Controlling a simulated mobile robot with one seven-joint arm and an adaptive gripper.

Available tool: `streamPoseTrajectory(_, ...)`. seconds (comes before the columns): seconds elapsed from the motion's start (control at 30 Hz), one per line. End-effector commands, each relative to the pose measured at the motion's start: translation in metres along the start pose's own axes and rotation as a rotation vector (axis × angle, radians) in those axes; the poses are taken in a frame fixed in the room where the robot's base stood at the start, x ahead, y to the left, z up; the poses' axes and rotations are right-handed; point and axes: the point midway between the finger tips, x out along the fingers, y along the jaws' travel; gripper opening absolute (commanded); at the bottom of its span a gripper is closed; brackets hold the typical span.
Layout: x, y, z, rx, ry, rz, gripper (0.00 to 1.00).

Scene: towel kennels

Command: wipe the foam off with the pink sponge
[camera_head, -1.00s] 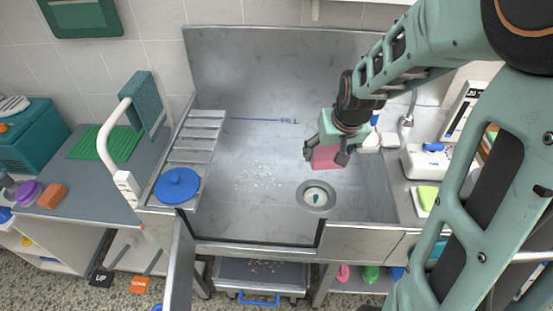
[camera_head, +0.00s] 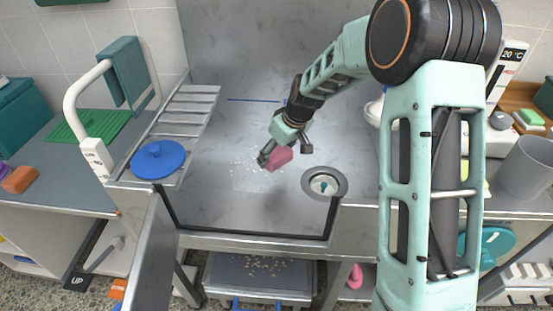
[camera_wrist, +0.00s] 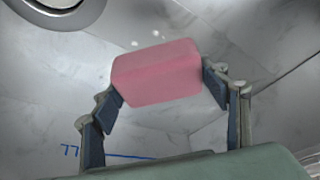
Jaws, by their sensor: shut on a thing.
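The pink sponge (camera_head: 281,157) is held between the fingers of my gripper (camera_head: 284,155), low over the floor of the steel tub (camera_head: 225,205). In the wrist view the sponge (camera_wrist: 160,73) sits between the two fingers of my gripper (camera_wrist: 165,85). White foam specks (camera_head: 250,160) lie on the tub floor to the left of and around the sponge. A few white specks also show near the sponge in the wrist view (camera_wrist: 135,43). I cannot tell whether the sponge touches the tub floor.
A round drain (camera_head: 325,184) with a teal centre is right of the sponge. A blue round lid (camera_head: 158,160) lies on the slatted rack (camera_head: 190,108) at the left. The tub's back wall (camera_head: 255,45) rises behind. The tub's front is open beside a swung-out door (camera_head: 148,250).

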Motion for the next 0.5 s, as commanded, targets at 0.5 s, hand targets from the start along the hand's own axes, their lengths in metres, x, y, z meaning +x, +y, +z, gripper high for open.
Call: streamPoseTrajectory(0.5,0.041,-0.001,0.017,0.001,-0.001,-0.001,0.49)
